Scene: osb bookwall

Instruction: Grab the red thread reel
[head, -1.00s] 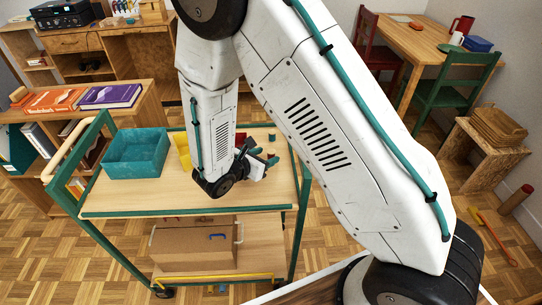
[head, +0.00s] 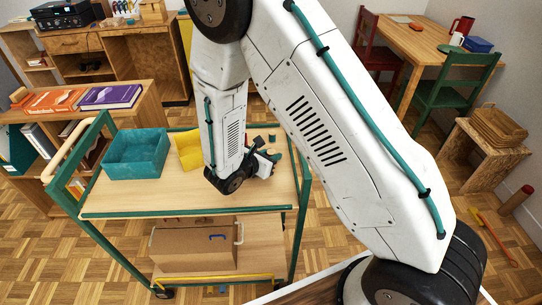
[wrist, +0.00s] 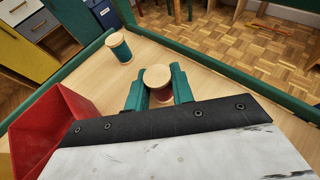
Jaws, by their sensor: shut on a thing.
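The red thread reel (wrist: 162,96) stands between the two teal fingers of my gripper (wrist: 159,88) in the wrist view. Its round pale wooden top faces the camera, and a strip of red thread shows below it. My gripper is shut on it, with a finger on each side. In the head view my gripper (head: 268,162) is low over the right part of the trolley top (head: 150,200). There the held reel is mostly hidden by the fingers and cannot be made out clearly.
A teal reel (wrist: 121,47) stands on the trolley beyond my gripper. A red bin (wrist: 62,120) is close at the left in the wrist view. A teal bin (head: 135,155) and a yellow bin (head: 190,150) stand further left. A green rail (head: 190,211) edges the trolley.

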